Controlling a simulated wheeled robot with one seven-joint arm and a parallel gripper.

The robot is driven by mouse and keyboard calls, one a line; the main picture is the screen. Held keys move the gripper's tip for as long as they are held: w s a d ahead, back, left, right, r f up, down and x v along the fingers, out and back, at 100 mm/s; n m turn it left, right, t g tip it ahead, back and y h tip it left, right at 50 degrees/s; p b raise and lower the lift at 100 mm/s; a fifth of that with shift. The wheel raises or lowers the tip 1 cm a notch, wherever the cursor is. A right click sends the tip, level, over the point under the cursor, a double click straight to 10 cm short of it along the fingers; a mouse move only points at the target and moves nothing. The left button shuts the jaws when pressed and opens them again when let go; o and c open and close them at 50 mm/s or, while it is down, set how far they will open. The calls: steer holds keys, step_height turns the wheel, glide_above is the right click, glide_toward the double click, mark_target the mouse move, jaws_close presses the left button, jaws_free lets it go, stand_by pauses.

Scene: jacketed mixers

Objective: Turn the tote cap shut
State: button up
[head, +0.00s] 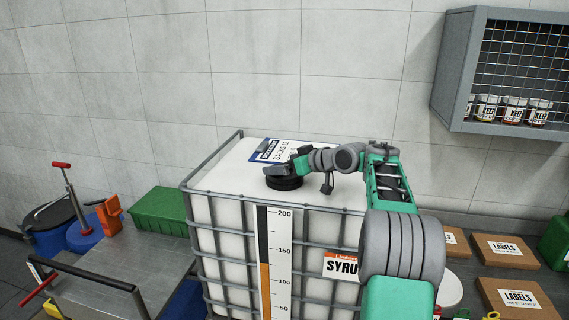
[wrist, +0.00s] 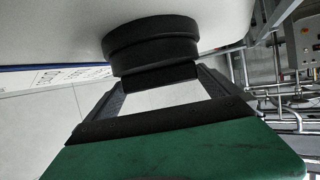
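The tote cap (head: 284,183) is a black round cap on top of the white caged tote (head: 228,165). In the wrist view the cap (wrist: 150,42) fills the upper middle, with a narrower black block (wrist: 160,76) on it facing my gripper. My gripper (head: 275,170) is at the cap, reaching over it from the right. In the wrist view its two fingers (wrist: 163,82) stand wide apart, with their tips by the two ends of that block. I cannot tell whether they touch it. The cap's seating is hidden.
A blue-and-white sign (head: 270,150) lies on the tote top behind the cap. A grey cart (head: 110,280) and a green bin (head: 160,210) are at left. Cardboard boxes (head: 507,252) lie at right below a wall cabinet (head: 455,70) holding jars.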

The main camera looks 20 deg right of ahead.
steer(key=c, duration=1.1)
steer(key=shift+o, duration=0.2)
